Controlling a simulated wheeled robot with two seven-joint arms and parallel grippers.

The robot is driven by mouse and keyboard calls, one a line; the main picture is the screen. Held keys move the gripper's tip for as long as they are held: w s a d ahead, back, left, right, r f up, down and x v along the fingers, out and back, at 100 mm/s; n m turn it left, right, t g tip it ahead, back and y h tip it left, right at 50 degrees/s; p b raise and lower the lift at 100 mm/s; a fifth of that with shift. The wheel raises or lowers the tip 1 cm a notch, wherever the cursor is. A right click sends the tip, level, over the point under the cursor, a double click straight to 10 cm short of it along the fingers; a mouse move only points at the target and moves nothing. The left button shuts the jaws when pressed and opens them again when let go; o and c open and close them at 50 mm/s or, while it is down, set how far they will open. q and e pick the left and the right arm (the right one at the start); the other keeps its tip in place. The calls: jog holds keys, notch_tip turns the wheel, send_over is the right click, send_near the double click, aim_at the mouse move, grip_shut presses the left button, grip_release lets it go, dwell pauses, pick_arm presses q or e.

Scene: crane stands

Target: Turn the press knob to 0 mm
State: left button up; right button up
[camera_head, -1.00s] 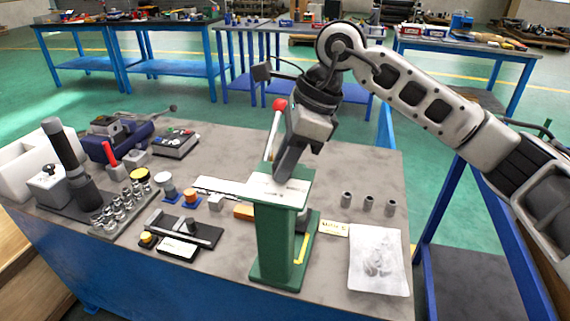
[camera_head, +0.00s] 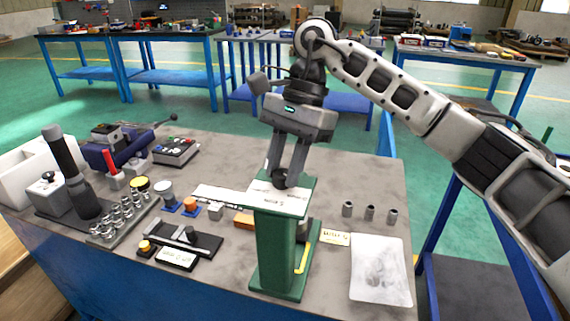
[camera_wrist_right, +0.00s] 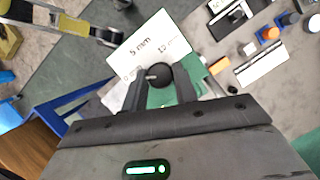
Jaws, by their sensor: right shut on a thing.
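The green press (camera_head: 276,245) stands upright near the front edge of the grey bench. Its white top plate (camera_head: 262,197) carries a round black knob (camera_head: 279,176). In the right wrist view the plate (camera_wrist_right: 128,58) reads "5 mm" at the top, with a "10" label to its right and a partly covered label at lower left. The knob (camera_wrist_right: 163,74) has a pale mark pointing left, towards that lower-left label. My right gripper (camera_head: 281,183) points down over the plate, shut on the knob, one finger on each side. My left gripper is not in view.
Three small grey cylinders (camera_head: 370,213) and a white sheet (camera_head: 380,270) lie right of the press. Left are a black fixture (camera_head: 190,240), a rack of metal parts (camera_head: 122,215) and a dark upright lever (camera_head: 62,150). The bench's back right is clear.

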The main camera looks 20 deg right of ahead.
jog(key=shift+r+n, duration=0.1)
jog(key=shift+n, duration=0.3)
jog(key=o, duration=1)
jog(key=shift+c, duration=0.2)
pick_arm(q)
jog(key=p, duration=0.2)
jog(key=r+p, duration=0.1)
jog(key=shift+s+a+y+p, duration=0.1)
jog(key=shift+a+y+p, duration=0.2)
jog(key=shift+p, duration=0.1)
pick_arm(e)
jog(key=v, duration=1.6)
jog(key=shift+a, duration=0.2)
jog(key=shift+w, duration=0.1)
